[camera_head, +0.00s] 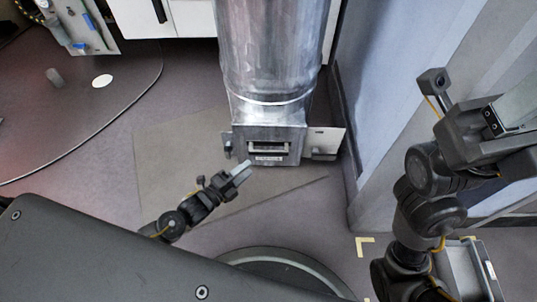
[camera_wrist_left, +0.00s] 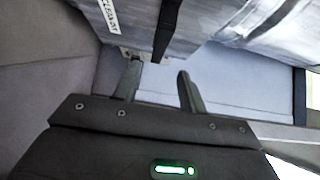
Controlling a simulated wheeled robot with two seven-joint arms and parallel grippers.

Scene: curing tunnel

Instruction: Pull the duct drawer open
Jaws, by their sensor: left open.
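The duct drawer (camera_head: 283,158) sits at the foot of the round metal duct, with a bar handle (camera_head: 268,149) and a label below it. It looks shut. My left gripper (camera_head: 245,168) is in front of the drawer, low and left of the handle. In the left wrist view its two fingers (camera_wrist_left: 157,75) are apart with nothing between them. The dark handle bar (camera_wrist_left: 166,30) lies just beyond the fingertips, beside the label (camera_wrist_left: 111,14). Contact does not show. My right arm is folded at the right; its gripper fingers cannot be made out clearly.
The metal duct (camera_head: 270,50) rises above the drawer. A pale plate (camera_head: 325,142) sticks out at its right. A grey-blue wall panel (camera_head: 385,90) stands close on the right. The floor (camera_head: 180,155) left of the drawer is clear.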

